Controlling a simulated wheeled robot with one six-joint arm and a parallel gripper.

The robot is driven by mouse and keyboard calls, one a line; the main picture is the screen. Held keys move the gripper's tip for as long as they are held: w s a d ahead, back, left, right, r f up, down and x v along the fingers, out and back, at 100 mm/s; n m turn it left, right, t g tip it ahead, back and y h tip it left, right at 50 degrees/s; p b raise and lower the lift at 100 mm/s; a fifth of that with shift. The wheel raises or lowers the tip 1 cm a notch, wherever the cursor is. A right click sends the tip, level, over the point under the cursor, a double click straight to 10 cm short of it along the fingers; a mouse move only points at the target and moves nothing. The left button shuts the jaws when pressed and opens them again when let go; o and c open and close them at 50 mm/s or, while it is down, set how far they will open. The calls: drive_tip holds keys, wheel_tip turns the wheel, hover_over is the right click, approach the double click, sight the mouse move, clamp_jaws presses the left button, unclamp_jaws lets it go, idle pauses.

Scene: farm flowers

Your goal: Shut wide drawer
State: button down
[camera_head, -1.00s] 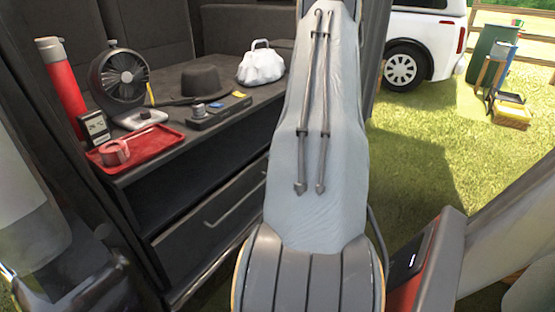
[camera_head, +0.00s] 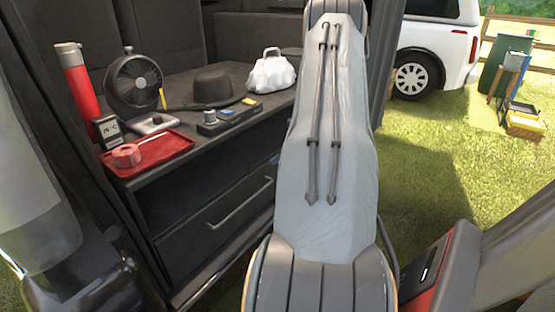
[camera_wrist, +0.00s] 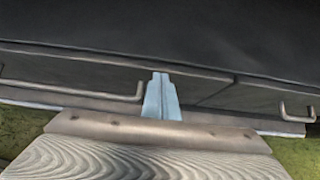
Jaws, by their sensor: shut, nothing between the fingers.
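The wide drawer (camera_head: 205,228) is a dark front with a long bar handle (camera_head: 240,203), low in the cabinet at the vehicle's open side. Its right end is hidden behind my arm in the head view. In the wrist view a dark drawer front (camera_wrist: 70,75) with a bar handle (camera_wrist: 75,94) spans the left side. My gripper (camera_wrist: 160,76) shows there as pale blue fingers, shut and empty, to the right of that handle's end. Contact with the front cannot be told. How far the drawer stands out is unclear.
Another handle (camera_wrist: 298,112) sits at the right in the wrist view. An open dark shelf lies above the drawer. The cabinet top holds a red tray (camera_head: 165,157), a fan (camera_head: 132,82), a hat (camera_head: 212,88) and a white bag (camera_head: 270,72). Grass (camera_head: 440,165) is open at right.

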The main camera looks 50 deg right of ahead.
drive_tip(key=s+f+p+v, duration=0.1)
drive_tip(key=p+v, duration=0.1)
drive_tip(key=v, duration=1)
drive_tip(key=shift+s+d+f, duration=0.2)
drive_tip(key=shift+s, duration=0.25)
